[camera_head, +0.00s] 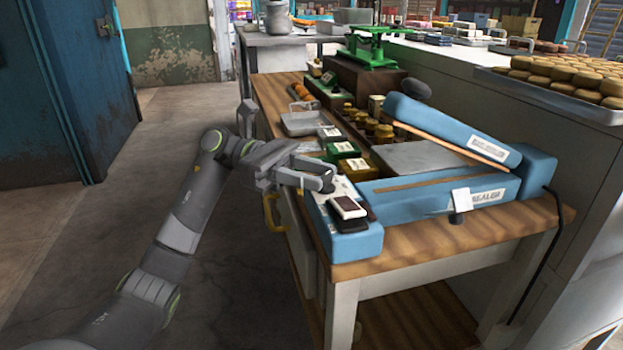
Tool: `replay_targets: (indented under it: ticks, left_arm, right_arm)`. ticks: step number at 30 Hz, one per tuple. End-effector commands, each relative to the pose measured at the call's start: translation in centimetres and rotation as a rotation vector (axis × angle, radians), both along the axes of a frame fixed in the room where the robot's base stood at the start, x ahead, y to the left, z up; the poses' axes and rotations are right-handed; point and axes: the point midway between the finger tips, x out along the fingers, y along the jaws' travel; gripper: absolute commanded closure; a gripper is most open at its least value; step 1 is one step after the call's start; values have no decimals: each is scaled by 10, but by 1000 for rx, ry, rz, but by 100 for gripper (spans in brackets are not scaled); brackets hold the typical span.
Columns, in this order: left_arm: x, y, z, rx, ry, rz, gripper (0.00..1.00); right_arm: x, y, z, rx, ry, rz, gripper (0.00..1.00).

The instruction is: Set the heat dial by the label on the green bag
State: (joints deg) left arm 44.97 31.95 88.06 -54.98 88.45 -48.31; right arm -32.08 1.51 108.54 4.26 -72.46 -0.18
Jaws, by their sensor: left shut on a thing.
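The blue sealer (430,195) stands on the near end of the wooden bench, its upper arm raised. Its blue control box (345,243) is at the left end. My left gripper (325,184) is over that box, its fingers shut around a small dark knob that looks like the heat dial; the fingers mostly hide it, so its setting cannot be read. The label writing is too small to read. My right gripper is not in view.
A dark packet (330,134), a metal tray (304,123), several jars and a green scale (375,45) stand farther back. The floor at left is clear.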

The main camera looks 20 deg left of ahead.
Motion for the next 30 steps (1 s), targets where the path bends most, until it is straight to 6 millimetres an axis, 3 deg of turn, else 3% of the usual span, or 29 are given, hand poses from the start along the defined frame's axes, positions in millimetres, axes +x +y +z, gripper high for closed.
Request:
replay_targets:
  ticks: [18, 19, 20, 30]
  left_arm:
    - [0, 0, 1, -2, 0, -13, 90]
    - [0, 0, 1, -2, 0, -13, 65]
    - [0, 0, 1, -1, 0, -13, 61]
    - [1, 2, 0, 0, 0, -12, 58]
  right_arm:
    - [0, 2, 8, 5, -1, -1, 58]
    - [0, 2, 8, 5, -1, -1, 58]
    - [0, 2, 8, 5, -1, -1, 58]
    - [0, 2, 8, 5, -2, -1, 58]
